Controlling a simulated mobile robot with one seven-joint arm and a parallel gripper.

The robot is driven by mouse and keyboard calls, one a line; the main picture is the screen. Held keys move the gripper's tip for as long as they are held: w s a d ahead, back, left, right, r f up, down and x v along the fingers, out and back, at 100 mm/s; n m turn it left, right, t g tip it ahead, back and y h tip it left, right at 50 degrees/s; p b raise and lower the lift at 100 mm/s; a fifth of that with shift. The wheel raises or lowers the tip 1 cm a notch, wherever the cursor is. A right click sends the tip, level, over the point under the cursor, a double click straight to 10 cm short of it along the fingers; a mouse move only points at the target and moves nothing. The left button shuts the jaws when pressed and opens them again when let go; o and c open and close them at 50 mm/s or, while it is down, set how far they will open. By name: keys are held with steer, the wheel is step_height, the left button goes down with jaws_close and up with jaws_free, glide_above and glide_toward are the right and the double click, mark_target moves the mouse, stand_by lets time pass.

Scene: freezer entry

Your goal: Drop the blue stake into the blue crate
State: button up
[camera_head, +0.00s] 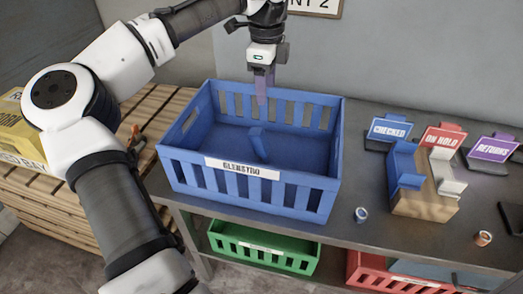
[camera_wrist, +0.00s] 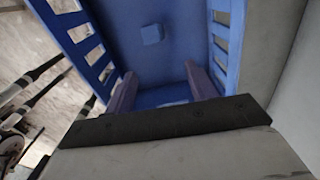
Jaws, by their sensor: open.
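The blue crate (camera_head: 290,195) stands on the grey table in the head view, with a white label on its front. Its slatted wall also shows in the wrist view (camera_wrist: 95,55). The blue stake (camera_head: 258,145) is inside the crate, apart from my gripper, and looks upright or slightly tilted. In the wrist view a small blue block-like end, likely the stake (camera_wrist: 151,35), shows against the crate floor. My gripper (camera_head: 264,98) points down over the back part of the crate. Its two fingers (camera_wrist: 160,82) are spread with nothing between them.
Small signs read Checked (camera_head: 389,128), On Hold (camera_head: 443,137) and Returns (camera_head: 493,148) on the right of the table. A wooden holder (camera_head: 424,203) with blue and white parts stands beside the crate. Green (camera_head: 262,250) and red (camera_head: 385,275) crates sit below.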

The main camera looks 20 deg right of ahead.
step_height(320, 180, up, 11)
steer(key=shift+r, duration=0.15)
stand_by(0.4)
